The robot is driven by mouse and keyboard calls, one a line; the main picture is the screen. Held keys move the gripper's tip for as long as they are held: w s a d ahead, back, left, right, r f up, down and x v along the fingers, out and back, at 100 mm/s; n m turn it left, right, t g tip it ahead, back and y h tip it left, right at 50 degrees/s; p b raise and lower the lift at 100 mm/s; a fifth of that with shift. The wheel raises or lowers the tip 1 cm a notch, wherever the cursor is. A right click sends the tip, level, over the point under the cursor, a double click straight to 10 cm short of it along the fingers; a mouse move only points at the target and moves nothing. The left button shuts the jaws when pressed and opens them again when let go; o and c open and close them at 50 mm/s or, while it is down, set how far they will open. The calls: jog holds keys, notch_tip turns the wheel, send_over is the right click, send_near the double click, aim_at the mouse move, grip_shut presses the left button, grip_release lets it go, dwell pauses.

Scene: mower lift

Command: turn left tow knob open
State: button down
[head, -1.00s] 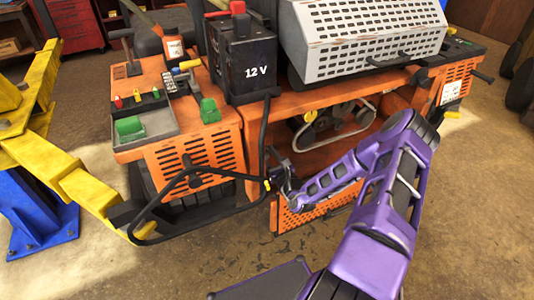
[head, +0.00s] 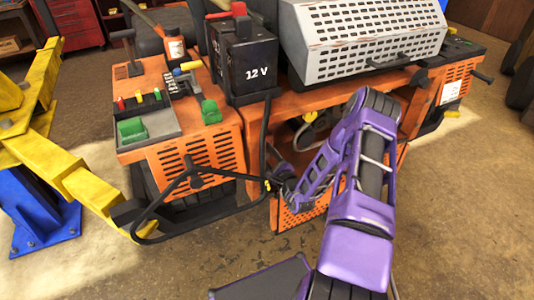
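A small yellow piece (head: 267,185) shows at the right end of the black tube frame (head: 150,215), low on the front of the orange mower (head: 195,150). It may be the left tow knob, but it is too small to be sure. My gripper (head: 273,178) is right beside this piece, at the end of my purple arm. I cannot tell whether it touches the piece. The fingers are small and dark against the mower, so their opening is unclear. My arm hides part of the mower's lower front and the belt and pulley opening.
A black 12 V battery box (head: 243,60) and a grey perforated cover (head: 365,35) sit on the mower. A yellow lift arm (head: 75,180) and blue post base (head: 40,215) stand at left. The concrete floor at lower right is clear.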

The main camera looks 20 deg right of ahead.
jog(key=n+b, duration=0.1)
jog(key=n, duration=0.3)
jog(key=shift+f+n, duration=0.15)
jog(key=shift+n, duration=0.15)
jog(key=shift+n+b, duration=1.35)
jog(key=shift+n, duration=0.85)
jog(key=c, duration=0.7)
grip_release()
